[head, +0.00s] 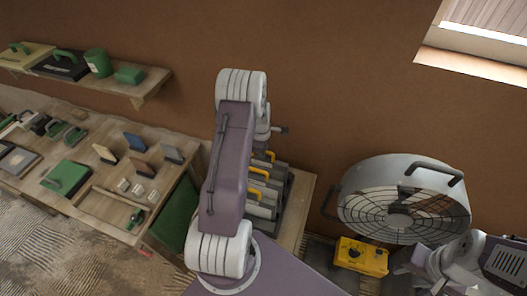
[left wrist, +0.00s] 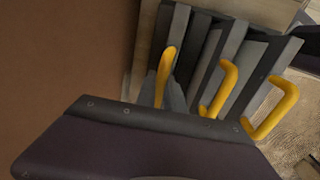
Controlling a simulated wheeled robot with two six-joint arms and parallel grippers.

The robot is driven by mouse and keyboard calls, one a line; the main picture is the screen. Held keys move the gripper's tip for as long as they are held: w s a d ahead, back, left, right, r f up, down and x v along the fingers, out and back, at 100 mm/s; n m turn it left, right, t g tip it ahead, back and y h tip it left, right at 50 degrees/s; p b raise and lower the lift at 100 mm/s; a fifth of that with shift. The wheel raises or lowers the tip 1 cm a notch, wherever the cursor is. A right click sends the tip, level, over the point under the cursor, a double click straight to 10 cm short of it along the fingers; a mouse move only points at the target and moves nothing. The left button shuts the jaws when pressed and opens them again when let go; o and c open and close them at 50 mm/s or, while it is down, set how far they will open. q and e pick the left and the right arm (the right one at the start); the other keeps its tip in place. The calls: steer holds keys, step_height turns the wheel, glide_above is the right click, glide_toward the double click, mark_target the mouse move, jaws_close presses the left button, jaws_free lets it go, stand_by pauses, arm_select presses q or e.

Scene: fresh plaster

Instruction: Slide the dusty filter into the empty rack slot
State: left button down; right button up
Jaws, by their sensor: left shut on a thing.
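The rack (left wrist: 287,54) is a dark frame with upright grey panels on a wooden top; in the head view it (head: 284,205) is partly behind my left arm. Several yellow handles stick up from it. My left gripper (left wrist: 170,98) is shut on the leftmost handle, that of the filter (left wrist: 166,66) I take for the dusty one. Its body is mostly hidden by the fingers and wrist, so its depth in the slot cannot be told. Two other filters (left wrist: 224,85) (left wrist: 277,108) have their handles to the right. My right arm is at the lower right; its jaws are unclear.
A workbench (head: 105,205) with tools and small blocks stands left of the rack. A shelf (head: 150,85) hangs above it. A large drum fan (head: 400,200) and a yellow box (head: 362,256) stand to the right. A brown wall is close behind the rack.

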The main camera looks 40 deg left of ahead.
arm_select(q)
steer(key=shift+f, duration=0.5)
steer(key=c, duration=1.4)
jaws_free()
steer(key=shift+o, duration=0.2)
step_height(320, 180, up, 9)
steer(key=s+b, duration=0.1)
steer(key=b, duration=0.1)
steer(key=shift+s+d+b, duration=0.25)
steer(key=shift+s+b, duration=0.1)
steer(key=shift+b, duration=0.05)
